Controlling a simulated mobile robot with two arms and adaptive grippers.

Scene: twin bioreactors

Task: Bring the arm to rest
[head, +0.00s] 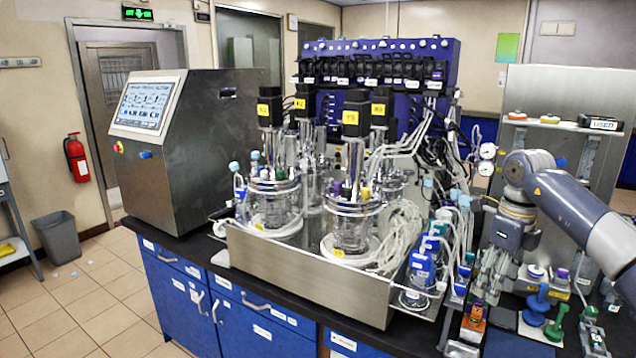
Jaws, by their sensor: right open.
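My right arm (575,205) comes in from the right edge and bends down over the right part of the black bench. Its gripper (489,288) points down, open, above the bench to the right of the steel tray. The fingers overlap small bench items behind them, so I cannot tell the exact gap to these. I see nothing held between the fingers. My left gripper is not in view.
Glass bioreactor vessels (352,225) stand in the steel tray (300,285), with tubing and blue-capped bottles (422,268) at its right. Blue and green pieces (537,305) stand right of the gripper. A shelf (560,124) is behind the arm. The floor at left is mostly open.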

